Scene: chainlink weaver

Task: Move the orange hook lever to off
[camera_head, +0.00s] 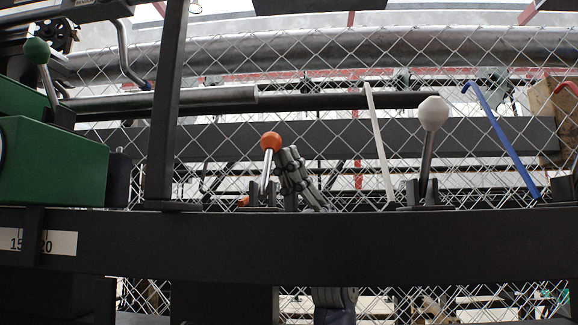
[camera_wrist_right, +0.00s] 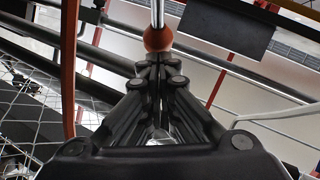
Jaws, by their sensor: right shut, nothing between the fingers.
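The lever with an orange ball knob (camera_head: 270,141) stands on the dark crossbar, its silver shaft leaning slightly. My right gripper (camera_head: 290,165) is just right of the knob, in front of the mesh, with its fingers shut and empty. In the right wrist view the orange knob (camera_wrist_right: 158,38) is right at the tips of the closed fingers (camera_wrist_right: 157,62); I cannot tell whether they touch. An orange rod (camera_wrist_right: 70,65) runs down the left of that view. In the head view only a small orange piece (camera_head: 242,201) shows low beside the lever base. My left gripper is not in view.
A white-knobbed lever (camera_head: 432,113) stands to the right, with a white hook rod (camera_head: 379,145) between. A blue hook rod (camera_head: 502,138) is farther right. A dark upright post (camera_head: 167,105) stands left, beside a green housing (camera_head: 55,160). The dark crossbar (camera_head: 330,245) spans the front.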

